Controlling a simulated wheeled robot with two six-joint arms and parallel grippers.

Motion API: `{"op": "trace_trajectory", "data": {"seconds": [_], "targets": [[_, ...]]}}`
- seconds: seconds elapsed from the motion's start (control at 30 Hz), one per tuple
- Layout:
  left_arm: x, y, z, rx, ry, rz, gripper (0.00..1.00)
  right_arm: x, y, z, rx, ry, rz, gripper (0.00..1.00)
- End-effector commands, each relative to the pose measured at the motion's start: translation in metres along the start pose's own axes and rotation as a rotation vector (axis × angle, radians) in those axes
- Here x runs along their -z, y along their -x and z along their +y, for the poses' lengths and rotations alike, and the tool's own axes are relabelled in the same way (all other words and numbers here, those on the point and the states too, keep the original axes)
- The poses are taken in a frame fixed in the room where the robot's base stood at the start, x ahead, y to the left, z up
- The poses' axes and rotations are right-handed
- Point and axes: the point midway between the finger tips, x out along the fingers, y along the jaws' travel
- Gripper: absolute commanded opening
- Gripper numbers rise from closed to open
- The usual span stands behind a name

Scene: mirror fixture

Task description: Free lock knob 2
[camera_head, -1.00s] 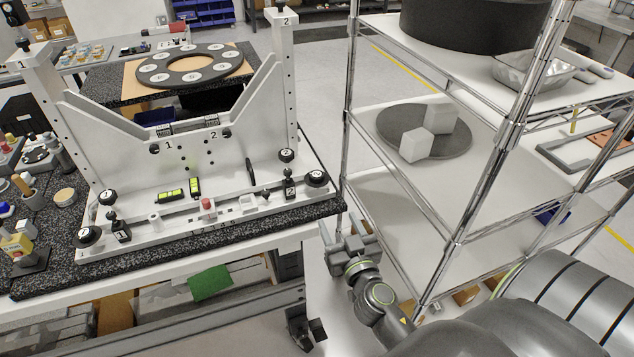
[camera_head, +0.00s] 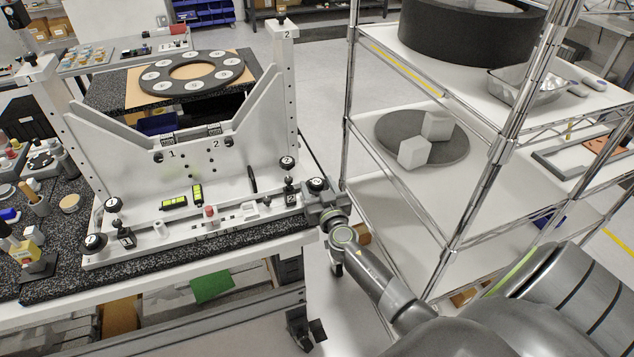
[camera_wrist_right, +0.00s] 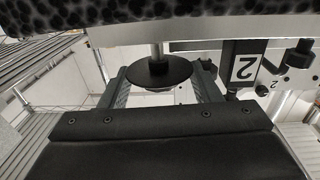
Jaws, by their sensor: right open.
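A round black knob (camera_head: 316,184) sits at the right end of the white fixture base. In the right wrist view, this knob (camera_wrist_right: 159,74) is a flat black disc on a metal stem. My right gripper (camera_head: 324,203) is open at the base's right end. Its two fingers stand on either side of the disc in the wrist view; I cannot tell whether they touch it. A black block tagged 2 (camera_head: 290,196) stands just left of the knob; its tag also shows in the wrist view (camera_wrist_right: 244,66). My left gripper is not in view.
The white mirror fixture (camera_head: 190,160) stands on a speckled black tabletop (camera_head: 50,283). Another black knob (camera_head: 287,162) is behind the block. Open floor lies between table and shelf.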

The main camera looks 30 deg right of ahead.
Motion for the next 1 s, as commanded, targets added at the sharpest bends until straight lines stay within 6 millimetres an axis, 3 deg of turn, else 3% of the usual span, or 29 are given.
{"op": "trace_trajectory", "data": {"seconds": [0.2,0.47,0.8,1.0], "targets": [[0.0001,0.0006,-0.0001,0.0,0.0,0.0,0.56,0.0006,-0.0118,0.0002,0.0,0.0,0.001,0.57],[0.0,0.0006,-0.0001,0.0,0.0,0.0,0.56,0.0003,-0.0123,0.0002,0.0,0.0,0.0,0.57],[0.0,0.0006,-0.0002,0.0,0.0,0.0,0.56,0.0003,-0.012,0.0002,0.0,0.0,0.0,0.14],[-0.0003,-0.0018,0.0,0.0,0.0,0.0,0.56,-0.0008,-0.0121,0.0006,0.011,0.001,-0.001,0.13]]}}
